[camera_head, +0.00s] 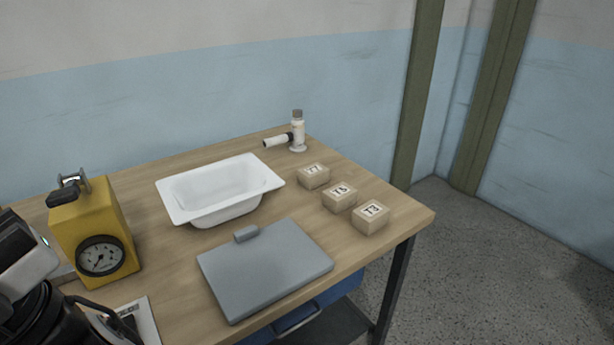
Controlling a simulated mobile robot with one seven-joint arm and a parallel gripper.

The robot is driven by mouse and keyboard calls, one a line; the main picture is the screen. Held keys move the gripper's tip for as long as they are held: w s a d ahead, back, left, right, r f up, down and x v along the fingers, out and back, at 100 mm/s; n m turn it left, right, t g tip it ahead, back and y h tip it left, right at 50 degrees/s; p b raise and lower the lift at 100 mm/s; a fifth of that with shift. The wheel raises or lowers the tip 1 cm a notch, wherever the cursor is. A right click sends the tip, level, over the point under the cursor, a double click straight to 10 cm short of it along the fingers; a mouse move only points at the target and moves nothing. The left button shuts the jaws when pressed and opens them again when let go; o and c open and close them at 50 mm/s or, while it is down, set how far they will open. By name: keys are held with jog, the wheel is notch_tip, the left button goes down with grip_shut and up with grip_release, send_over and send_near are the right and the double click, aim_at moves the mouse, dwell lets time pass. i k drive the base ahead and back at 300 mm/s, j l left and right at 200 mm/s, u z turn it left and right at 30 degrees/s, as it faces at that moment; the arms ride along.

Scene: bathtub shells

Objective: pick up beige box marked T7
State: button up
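The beige box marked T7 (313,177) is the farthest of three small beige boxes in a diagonal row on the right side of the wooden table (170,265). Its label is on top, small and hard to read, and its top and front sides show. The box marked T5 (340,200) sits nearer and to its right, with a small gap. The box marked T3 (371,220) is nearest the table's right corner. Parts of my arm show at the lower left, far from the boxes. My gripper's fingers do not show.
A white bathtub shell (212,207) lies left of the boxes. A grey flat panel with a handle (265,270) lies in front. A white bottle (298,135) and a white-and-black cylinder (276,140) are behind. A yellow gauge box (93,230) stands left.

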aim_at(313, 175)
jog(key=l+u, duration=0.25)
jog(key=l, duration=0.25)
jog(key=l+u, duration=0.25)
jog(key=l, duration=0.2)
jog(key=i+l+u, duration=0.45)
jog(key=l, duration=0.3)
jog(key=i, duration=0.95)
